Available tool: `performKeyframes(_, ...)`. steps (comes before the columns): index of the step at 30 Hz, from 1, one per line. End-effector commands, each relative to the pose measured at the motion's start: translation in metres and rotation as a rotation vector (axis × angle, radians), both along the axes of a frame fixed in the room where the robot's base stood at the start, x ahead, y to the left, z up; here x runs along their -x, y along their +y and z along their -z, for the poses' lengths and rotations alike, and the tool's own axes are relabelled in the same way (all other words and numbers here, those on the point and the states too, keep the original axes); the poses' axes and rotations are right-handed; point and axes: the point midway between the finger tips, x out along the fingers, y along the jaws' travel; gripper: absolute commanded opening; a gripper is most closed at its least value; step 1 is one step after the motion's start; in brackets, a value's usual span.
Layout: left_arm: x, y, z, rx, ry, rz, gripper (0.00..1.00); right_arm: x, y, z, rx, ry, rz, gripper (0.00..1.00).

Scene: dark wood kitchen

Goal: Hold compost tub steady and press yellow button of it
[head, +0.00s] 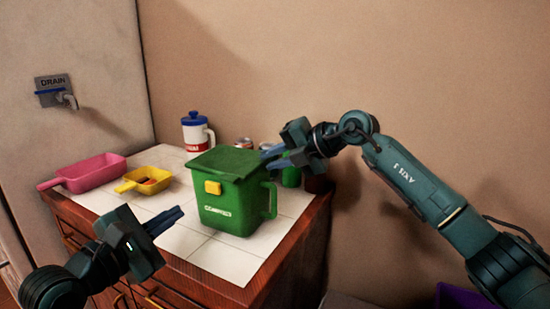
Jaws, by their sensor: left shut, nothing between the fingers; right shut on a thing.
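The green compost tub (228,208) stands upright on the white tiled counter top, with its lid closed and a handle on its right side. The yellow button (212,188) is on its front, near the top. My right gripper (270,156) reaches in from the right and is shut on the tub at the right edge of its lid; the exact contact is hard to see. My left gripper (173,216) is shut and empty, in front and to the left of the tub, its fingers pointing toward it without touching it.
A pink scoop-like tray (92,172) and a yellow scoop (145,182) lie left of the tub. A white jug with a blue lid (195,132) stands behind. Cans (243,143) and a green container (291,178) are behind my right gripper. The counter's front edge (180,266) is close.

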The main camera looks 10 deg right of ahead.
Motion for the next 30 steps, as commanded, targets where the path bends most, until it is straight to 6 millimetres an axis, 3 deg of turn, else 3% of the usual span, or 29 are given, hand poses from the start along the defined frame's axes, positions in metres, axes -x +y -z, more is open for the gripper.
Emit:
performKeyframes(1,0.0,0.0,0.001,0.0,0.0,0.0,0.0,0.0,-0.001,0.016,0.025,0.023,-0.001,0.0)
performKeyframes(10,0.002,-0.007,0.0,-0.006,-0.055,0.016,0.0,0.0,-0.001,0.016,0.025,0.023,-0.001,0.0)
performKeyframes(17,0.009,-0.031,-0.011,-0.026,-0.344,0.006,0.0,0.0,-0.001,0.016,0.025,0.023,-0.001,0.0)
performKeyframes(24,0.015,-0.035,-0.019,-0.073,-0.638,-0.22,0.0,0.0,-0.001,0.016,0.025,0.023,-0.001,0.0)
performKeyframes(30,0.016,-0.022,-0.011,-0.176,-0.732,-0.505,0.0,0.0,-0.001,0.016,0.025,0.023,-0.001,0.0)
